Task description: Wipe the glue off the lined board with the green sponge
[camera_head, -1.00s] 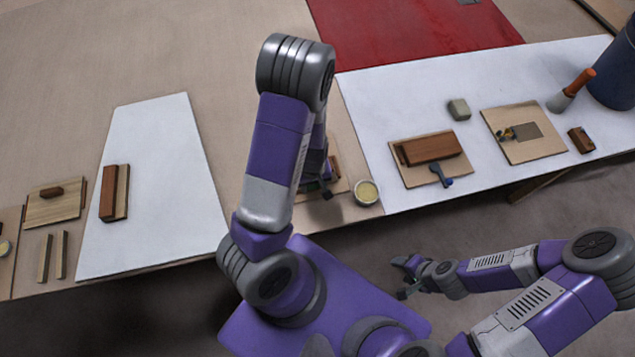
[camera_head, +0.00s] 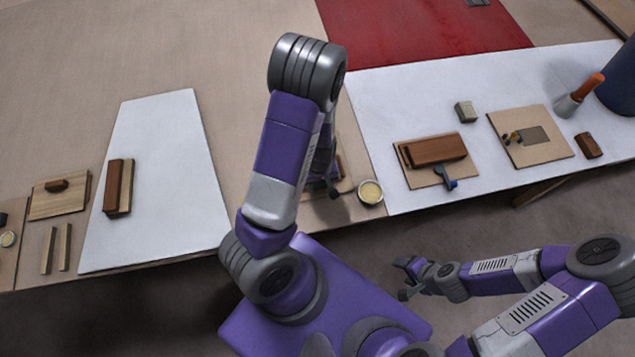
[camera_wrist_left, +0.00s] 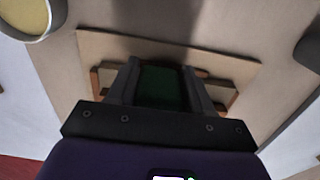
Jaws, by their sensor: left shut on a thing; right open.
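My left gripper (camera_head: 328,187) reaches down over a pale wooden board (camera_head: 345,181) beside the bench's front edge, mostly hidden behind my arm. In the left wrist view the gripper (camera_wrist_left: 164,68) is shut on the dark green sponge (camera_wrist_left: 162,88). The board (camera_wrist_left: 190,50) lies under it with reddish-brown wooden pieces (camera_wrist_left: 222,97) showing on both sides of the fingers. I cannot tell whether the sponge touches the board. No lines or glue can be made out. My right gripper (camera_head: 404,278) is open and empty, in front of the bench.
A round pot with pale yellow contents (camera_head: 370,192) stands just right of the board, near the front edge. Farther right are a board with a brown block (camera_head: 436,149) and blue-handled clamp (camera_head: 446,178), and another board (camera_head: 548,152). The white sheet (camera_head: 170,150) at left is mostly clear.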

